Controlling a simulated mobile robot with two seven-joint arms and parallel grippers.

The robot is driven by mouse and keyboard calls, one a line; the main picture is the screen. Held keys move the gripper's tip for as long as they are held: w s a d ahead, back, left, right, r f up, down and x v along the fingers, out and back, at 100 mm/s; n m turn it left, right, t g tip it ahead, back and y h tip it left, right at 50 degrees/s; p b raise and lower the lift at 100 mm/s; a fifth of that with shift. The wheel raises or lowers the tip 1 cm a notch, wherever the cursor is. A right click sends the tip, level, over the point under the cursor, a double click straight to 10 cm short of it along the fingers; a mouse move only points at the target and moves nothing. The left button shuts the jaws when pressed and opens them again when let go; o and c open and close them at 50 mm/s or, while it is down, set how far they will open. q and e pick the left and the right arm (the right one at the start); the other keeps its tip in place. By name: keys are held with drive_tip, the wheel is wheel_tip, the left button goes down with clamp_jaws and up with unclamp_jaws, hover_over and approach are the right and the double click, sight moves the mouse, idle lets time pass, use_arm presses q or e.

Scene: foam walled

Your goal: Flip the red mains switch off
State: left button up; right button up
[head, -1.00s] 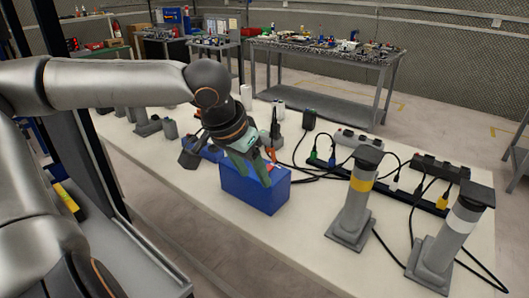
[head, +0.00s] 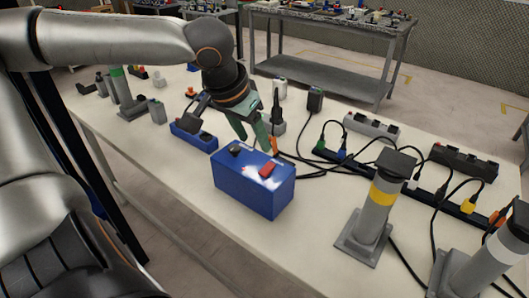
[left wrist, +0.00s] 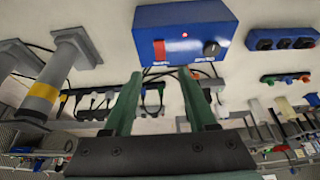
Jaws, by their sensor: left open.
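A blue box (head: 254,185) stands on the white table. Its top carries a red rocker switch (head: 268,169) and a black knob (head: 235,150). In the left wrist view the box (left wrist: 184,18) shows with the red switch (left wrist: 159,49), a lit red lamp (left wrist: 185,35) and the black knob (left wrist: 211,49). My left gripper (head: 256,138) is open and empty, with its green fingers pointing down around the box's far edge. Whether a finger touches the box cannot be told. In the left wrist view the open fingers (left wrist: 160,74) lie on either side of the red switch's line. My right gripper is not seen.
Two grey posts, one with a yellow band (head: 383,192) and one with a white band (head: 503,247), stand right of the box. Power strips (head: 450,190) and black cables lie behind them.

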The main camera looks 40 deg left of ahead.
sight(267, 168)
use_arm(q)
drive_tip(key=b+x, duration=0.2)
drive_tip(key=x, duration=0.7)
drive_tip(key=shift+s, duration=0.1)
drive_tip(key=shift+b+x, duration=0.45)
drive_tip(key=shift+x, duration=0.5)
drive_tip(key=shift+r, duration=0.1)
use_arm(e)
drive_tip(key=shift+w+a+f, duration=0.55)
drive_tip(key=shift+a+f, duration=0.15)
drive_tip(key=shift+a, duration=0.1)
use_arm(q)
drive_tip(key=shift+c, duration=0.2)
drive_tip(key=c, duration=0.4)
clamp_jaws()
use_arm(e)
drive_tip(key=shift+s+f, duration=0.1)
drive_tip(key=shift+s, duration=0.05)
